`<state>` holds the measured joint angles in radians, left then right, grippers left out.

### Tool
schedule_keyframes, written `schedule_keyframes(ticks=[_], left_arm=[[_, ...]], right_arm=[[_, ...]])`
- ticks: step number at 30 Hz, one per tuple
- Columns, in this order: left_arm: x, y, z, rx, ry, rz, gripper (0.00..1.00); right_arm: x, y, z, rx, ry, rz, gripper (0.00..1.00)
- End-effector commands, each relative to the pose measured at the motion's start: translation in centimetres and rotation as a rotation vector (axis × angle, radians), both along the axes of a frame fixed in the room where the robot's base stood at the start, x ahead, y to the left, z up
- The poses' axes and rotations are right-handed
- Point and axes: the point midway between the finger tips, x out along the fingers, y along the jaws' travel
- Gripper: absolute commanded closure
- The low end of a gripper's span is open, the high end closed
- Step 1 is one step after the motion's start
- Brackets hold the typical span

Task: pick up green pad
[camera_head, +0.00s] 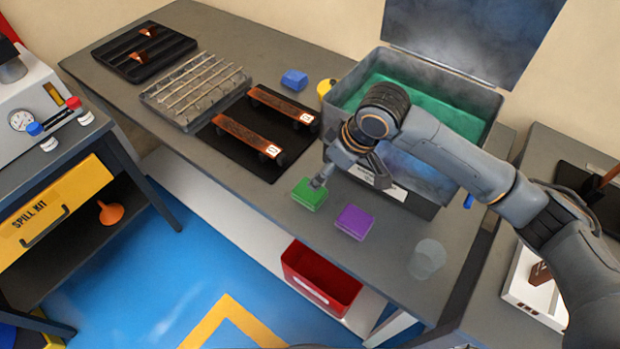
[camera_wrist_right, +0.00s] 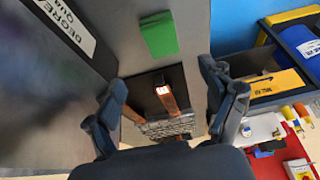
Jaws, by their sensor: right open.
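The green pad (camera_head: 309,194) lies flat on the grey bench near its front edge. It also shows in the right wrist view (camera_wrist_right: 159,34) at the upper middle, beyond the fingertips. My right gripper (camera_head: 320,180) is above and close to the pad's upper right corner in the head view, hiding a little of it. In the right wrist view the fingers of my right gripper (camera_wrist_right: 163,78) are spread wide with nothing between them, and the pad is not in their grasp. My left gripper is not in view.
A purple pad (camera_head: 355,222) and a clear cup (camera_head: 427,259) stand to the right. An open tank (camera_head: 488,105) with green liquid rises behind my right arm. Copper bars on a black mat (camera_head: 225,150) lie left. A red bin (camera_head: 320,278) sits below the bench edge.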

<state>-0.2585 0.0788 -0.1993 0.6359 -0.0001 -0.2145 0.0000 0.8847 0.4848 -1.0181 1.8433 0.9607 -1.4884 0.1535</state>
Motion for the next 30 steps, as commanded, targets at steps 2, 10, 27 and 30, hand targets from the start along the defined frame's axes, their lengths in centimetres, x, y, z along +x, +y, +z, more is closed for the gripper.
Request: schedule_keyframes(ticks=[2, 10, 27, 30], left_arm=[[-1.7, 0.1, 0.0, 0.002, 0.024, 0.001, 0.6], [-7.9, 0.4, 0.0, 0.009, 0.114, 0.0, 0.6], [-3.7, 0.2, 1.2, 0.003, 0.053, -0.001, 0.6], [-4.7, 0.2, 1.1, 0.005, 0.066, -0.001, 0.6]], right_arm=[[0.1, 0.5, -1.6, -0.001, 0.005, 0.002, 0.17], [1.3, 2.0, -5.9, -0.001, 0.003, 0.001, 0.17], [2.9, 3.3, -11.4, 0.0, 0.0, 0.001, 0.17], [2.9, 3.4, -11.7, 0.0, -0.001, 0.002, 0.17]])
